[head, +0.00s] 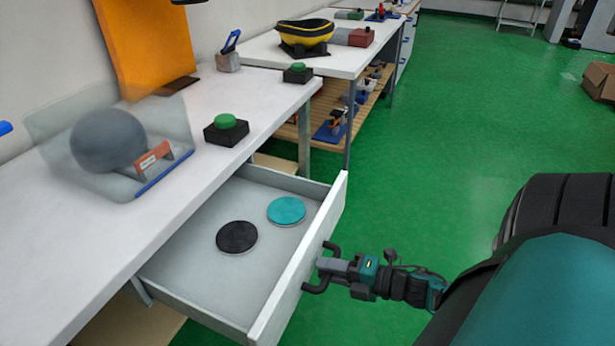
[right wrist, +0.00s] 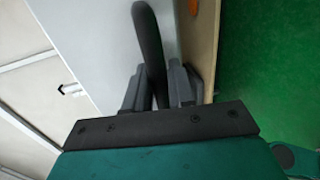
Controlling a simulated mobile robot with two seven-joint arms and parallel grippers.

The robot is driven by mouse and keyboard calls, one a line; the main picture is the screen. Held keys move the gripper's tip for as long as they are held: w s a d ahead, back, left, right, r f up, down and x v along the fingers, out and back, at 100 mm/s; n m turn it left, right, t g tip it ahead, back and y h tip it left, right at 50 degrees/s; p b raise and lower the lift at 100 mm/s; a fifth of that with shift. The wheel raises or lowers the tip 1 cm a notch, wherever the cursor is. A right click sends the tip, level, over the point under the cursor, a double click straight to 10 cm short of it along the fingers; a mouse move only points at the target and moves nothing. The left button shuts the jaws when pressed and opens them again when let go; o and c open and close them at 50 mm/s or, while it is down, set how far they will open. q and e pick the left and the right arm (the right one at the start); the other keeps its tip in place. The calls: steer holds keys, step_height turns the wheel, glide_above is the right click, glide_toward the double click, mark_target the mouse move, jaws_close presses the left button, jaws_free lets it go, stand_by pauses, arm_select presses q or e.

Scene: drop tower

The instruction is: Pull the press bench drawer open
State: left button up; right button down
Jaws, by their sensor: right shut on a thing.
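The press bench drawer (head: 296,268) stands pulled out from under the white bench top (head: 160,205) in the head view. A black disc (head: 237,237) and a teal disc (head: 286,210) lie flat inside it. My right gripper (head: 322,264) is at the drawer's front, shut on the dark bar handle (head: 331,247). In the right wrist view the handle (right wrist: 149,45) runs between the two fingers of my right gripper (right wrist: 160,88). My left gripper is not in view.
On the bench stand a clear guard with a grey ball (head: 108,141) and a green button on a black box (head: 226,128). A second bench (head: 345,58) stands behind. Green floor (head: 430,160) to the right is clear; a cardboard box (head: 600,81) lies far right.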

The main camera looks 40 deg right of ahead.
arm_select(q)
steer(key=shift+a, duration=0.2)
arm_select(e)
steer(key=v, duration=0.2)
steer(key=shift+s+d+f, duration=0.2)
steer(key=shift+s, duration=0.2)
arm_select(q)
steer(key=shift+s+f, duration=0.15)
arm_select(e)
steer(key=c, duration=1.1)
jaws_free()
arm_select(q)
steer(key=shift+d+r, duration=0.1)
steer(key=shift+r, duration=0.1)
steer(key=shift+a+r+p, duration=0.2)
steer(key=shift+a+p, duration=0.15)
steer(key=shift+p, duration=0.35)
arm_select(e)
steer(key=v, duration=1.3)
steer(key=shift+f, duration=0.1)
